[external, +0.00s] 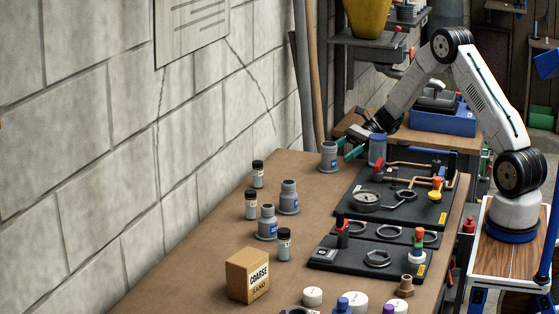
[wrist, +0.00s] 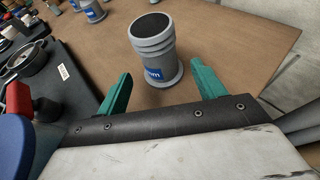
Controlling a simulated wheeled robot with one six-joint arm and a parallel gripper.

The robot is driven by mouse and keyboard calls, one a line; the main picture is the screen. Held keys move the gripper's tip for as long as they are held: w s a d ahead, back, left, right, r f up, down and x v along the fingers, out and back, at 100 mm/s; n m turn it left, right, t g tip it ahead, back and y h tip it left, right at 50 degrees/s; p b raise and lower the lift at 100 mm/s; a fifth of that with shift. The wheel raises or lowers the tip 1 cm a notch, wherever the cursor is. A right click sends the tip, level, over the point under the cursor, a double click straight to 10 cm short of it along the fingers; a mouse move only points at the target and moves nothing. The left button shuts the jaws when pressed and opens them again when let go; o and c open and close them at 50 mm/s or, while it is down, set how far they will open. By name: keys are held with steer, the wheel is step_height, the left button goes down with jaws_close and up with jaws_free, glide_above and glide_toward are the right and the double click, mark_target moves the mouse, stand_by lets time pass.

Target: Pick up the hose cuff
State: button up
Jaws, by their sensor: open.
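A grey hose cuff (wrist: 152,52) with stepped rings, a dark open top and a blue label stands upright on the brown bench. It also shows near the far end of the bench in the external view (external: 329,157). My gripper (wrist: 161,72) is open, with its teal fingers apart and pointing at the cuff. The cuff's base is just ahead of the gap between the fingertips, and I see no contact. In the external view my gripper (external: 344,149) is just right of the cuff. Two similar grey cuffs stand nearer the camera, one farther back (external: 289,197) and one closer (external: 267,222).
A blue-topped cylinder (external: 377,150) stands close to my gripper on the right. A black board with a gauge (external: 366,200) and pipes lies beside it. Small dark-capped vials (external: 258,174) and a sand box (external: 247,275) stand along the bench. Bare bench surrounds the cuff's far side.

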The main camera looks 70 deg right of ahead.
mark_target(329, 161)
steer(key=x, duration=0.6)
steer(key=shift+f, duration=0.15)
steer(key=c, duration=1.1)
